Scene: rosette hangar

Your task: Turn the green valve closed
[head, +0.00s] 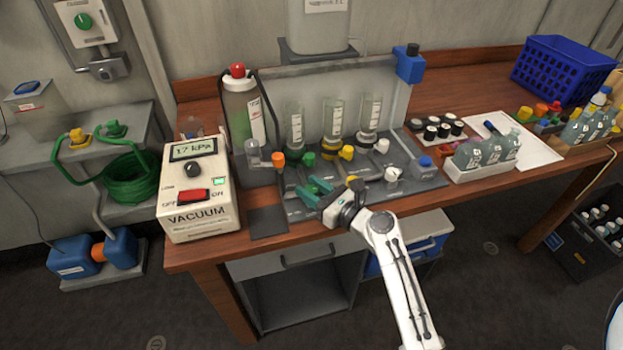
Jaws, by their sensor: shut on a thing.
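My gripper (308,187) has green fingers and reaches over the left part of the grey valve panel (290,207). It is shut on a green valve in the panel's front row; the fingers hide most of this valve, so its handle angle cannot be told. Another green knob (308,160) stands just behind the fingers. An orange knob (279,159) is left of it and a yellow knob (346,153) right of it. In front are a second yellow knob (352,181) and a white knob (391,174). A blue knob (424,162) is at the right end.
Clear cylinders (332,117) rise behind the knobs. A vacuum box (198,195) reading 17 kPa and a tall bottle (243,112) stand left. Dark-capped vials (444,128) and a bottle tray (481,170) stand right. The table's front edge is beneath my arm.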

